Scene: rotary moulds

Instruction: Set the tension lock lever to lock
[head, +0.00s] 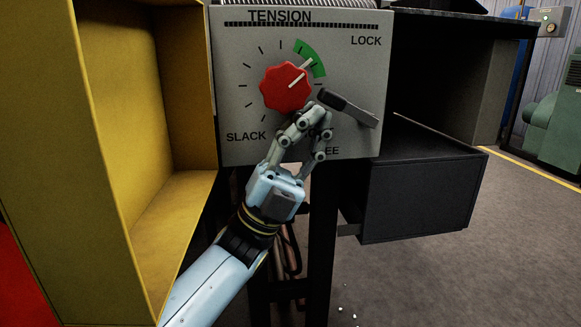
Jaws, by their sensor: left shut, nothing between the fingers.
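The tension panel (235,60) is a grey plate with the words TENSION, LOCK and SLACK. A red knob (284,88) sits on it, its white pointer toward the green arc (313,58) at upper right. The dark tension lock lever (350,108) slants down to the right from its upper-left end, below the word LOCK. My left gripper (321,112) is shut and empty, its fingertips just at the left end of the lever. I cannot tell if they touch it. The gripper partly hides a word at the bottom ending in EE. My right gripper is not in view.
A yellow open box (112,120) stands close on the left, beside my left arm. A dark drawer (420,198) juts out at the right below the panel. Open floor (480,275) lies at lower right, and a green machine (552,125) stands farther back.

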